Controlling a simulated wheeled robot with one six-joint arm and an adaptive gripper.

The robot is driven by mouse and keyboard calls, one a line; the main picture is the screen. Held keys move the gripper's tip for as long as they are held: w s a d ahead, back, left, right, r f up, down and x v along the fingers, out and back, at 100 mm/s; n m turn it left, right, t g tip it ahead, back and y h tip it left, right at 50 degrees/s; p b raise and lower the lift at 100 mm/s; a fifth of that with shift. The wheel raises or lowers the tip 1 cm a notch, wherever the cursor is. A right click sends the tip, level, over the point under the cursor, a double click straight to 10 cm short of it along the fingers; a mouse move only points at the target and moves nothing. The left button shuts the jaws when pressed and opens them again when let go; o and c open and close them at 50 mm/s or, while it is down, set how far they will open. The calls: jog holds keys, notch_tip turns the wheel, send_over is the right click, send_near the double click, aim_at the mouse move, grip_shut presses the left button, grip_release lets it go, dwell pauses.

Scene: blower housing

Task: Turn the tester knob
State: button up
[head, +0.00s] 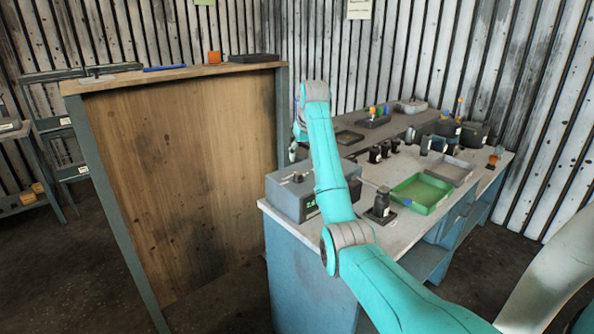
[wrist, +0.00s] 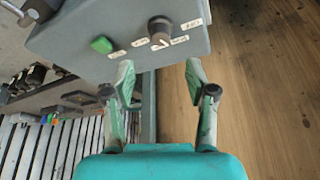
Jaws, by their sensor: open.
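The tester is a grey box (head: 290,204) on the near left corner of the blue bench, with green digits on its front. Its dark knob (head: 297,178) stands on top. In the wrist view the tester (wrist: 75,32) fills the upper part. The knob (wrist: 160,28) has a light pointer mark and small white labels around it, and a green button (wrist: 102,45) sits left of it. My gripper (wrist: 159,74) is open and empty. In the picture its fingertips lie just below the knob, apart from it.
A green tray (head: 419,207), a grey tray (head: 468,165) and a small black device (head: 381,206) stand on the bench right of my arm. Several small dark parts stand behind. A tall wooden-panelled stand (head: 185,180) is left of the tester, with a gap between.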

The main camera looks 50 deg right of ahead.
aim_at(299, 173)
jog(key=x, duration=0.9)
jog(key=shift+f, duration=0.1)
grip_shut()
jog(key=shift+n, duration=0.3)
jog(key=n+y, duration=0.1)
jog(key=n, duration=0.2)
jog(key=shift+d+n+t, duration=0.15)
jog(key=shift+n+t, duration=0.15)
jog(key=shift+t, duration=0.1)
jog(key=shift+n+y, duration=1.1)
jog(key=shift+n, duration=1.2)
jog(key=shift+d, duration=0.1)
